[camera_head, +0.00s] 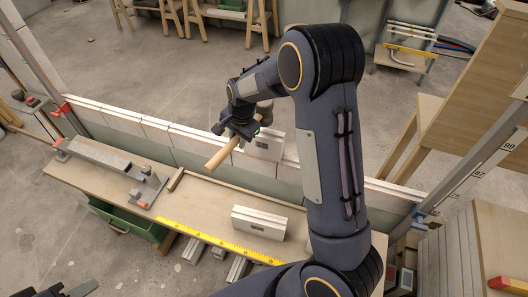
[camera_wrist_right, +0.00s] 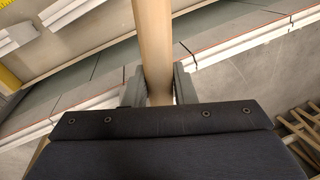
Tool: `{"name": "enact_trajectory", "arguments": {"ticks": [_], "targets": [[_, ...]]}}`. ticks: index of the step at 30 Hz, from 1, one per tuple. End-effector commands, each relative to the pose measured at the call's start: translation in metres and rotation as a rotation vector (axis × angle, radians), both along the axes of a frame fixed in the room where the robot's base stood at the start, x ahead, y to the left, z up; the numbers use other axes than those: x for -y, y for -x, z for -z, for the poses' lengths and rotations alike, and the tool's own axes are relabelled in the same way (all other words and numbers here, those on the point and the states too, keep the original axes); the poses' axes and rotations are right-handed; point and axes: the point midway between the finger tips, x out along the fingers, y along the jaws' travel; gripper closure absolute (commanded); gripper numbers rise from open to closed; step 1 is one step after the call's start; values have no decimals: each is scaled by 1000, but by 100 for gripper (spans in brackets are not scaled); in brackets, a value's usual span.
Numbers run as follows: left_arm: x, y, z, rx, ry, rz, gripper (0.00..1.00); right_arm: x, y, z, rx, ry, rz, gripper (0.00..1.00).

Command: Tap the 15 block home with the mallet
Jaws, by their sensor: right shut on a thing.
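My right gripper (camera_head: 240,130) is shut on the wooden handle of the mallet (camera_head: 221,154), above the wall. The handle slants down to the lower left; a dark rounded shape beyond the gripper looks like its head. In the right wrist view the handle (camera_wrist_right: 153,45) runs between both fingers (camera_wrist_right: 158,88); the head is out of sight. A white block (camera_head: 270,145) with a dark label stands higher than the row beside it, just right of the gripper. I cannot read its number. Dark parts at the bottom left edge may be my left gripper (camera_head: 68,288), mostly cut off.
The low wall of white blocks (camera_head: 128,119) runs along the bench's far side. On the bench (camera_head: 100,183) lie another white block (camera_head: 258,222), a yellow ruler (camera_head: 205,238) and a metal rail fixture (camera_head: 105,160). A post with a number scale (camera_head: 478,170) stands right.

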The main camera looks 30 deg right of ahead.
Motion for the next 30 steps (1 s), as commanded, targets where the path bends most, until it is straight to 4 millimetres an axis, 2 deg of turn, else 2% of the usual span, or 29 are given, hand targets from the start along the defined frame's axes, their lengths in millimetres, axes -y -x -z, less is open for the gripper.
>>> {"name": "enact_trajectory", "arguments": {"ticks": [10,22,30], "targets": [[0,0,-5,0,0,0,64,0,-1,-7,4,1,-1,100],[0,0,-41,0,0,0,64,0,-1,-51,4,1,-1,100],[0,0,-40,0,0,0,64,0,-1,-51,2,0,-1,100]]}}
